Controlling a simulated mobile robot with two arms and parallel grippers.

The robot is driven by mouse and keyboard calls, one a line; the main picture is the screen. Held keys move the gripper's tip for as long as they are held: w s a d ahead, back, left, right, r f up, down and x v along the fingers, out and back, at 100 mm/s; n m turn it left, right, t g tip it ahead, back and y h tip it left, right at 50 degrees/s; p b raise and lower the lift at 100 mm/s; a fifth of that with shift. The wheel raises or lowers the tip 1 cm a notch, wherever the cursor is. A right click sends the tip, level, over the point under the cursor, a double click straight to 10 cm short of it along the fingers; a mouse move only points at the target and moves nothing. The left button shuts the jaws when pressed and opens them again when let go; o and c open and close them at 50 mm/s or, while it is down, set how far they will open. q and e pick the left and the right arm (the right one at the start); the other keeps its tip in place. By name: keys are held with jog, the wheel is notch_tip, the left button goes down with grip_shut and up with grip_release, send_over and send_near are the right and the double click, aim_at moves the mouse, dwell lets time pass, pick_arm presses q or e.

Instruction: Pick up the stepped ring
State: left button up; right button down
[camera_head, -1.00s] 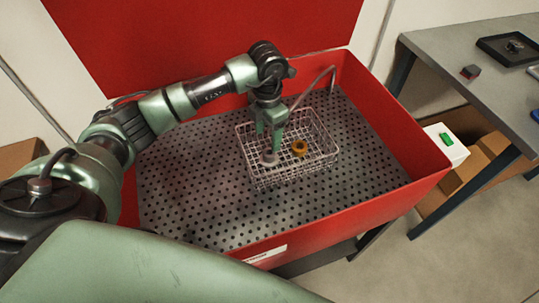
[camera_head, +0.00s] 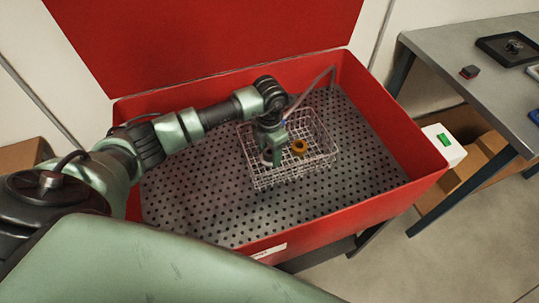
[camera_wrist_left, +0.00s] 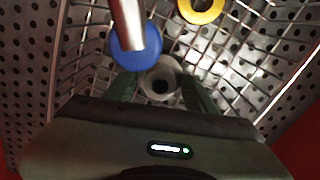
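A grey ring with a stepped profile, which looks like the stepped ring (camera_wrist_left: 160,78), sits in the wire basket (camera_head: 290,178). In the head view it is mostly hidden by my left gripper (camera_head: 271,158). My left gripper (camera_wrist_left: 160,92) reaches down into the basket with its fingers open. In the left wrist view one finger is on each side of the grey ring; whether they touch it I cannot tell. My right gripper is in neither view.
A yellow-orange ring (camera_head: 299,148) lies right of my gripper in the basket. A blue round part (camera_wrist_left: 135,55) and a metal tube (camera_wrist_left: 128,22) are close to my fingers. The basket stands in a red-walled basin (camera_head: 400,205) with a perforated floor. A grey table (camera_head: 480,70) is at right.

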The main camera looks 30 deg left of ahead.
pick_arm(q)
grip_shut()
jog(key=shift+r, duration=0.15)
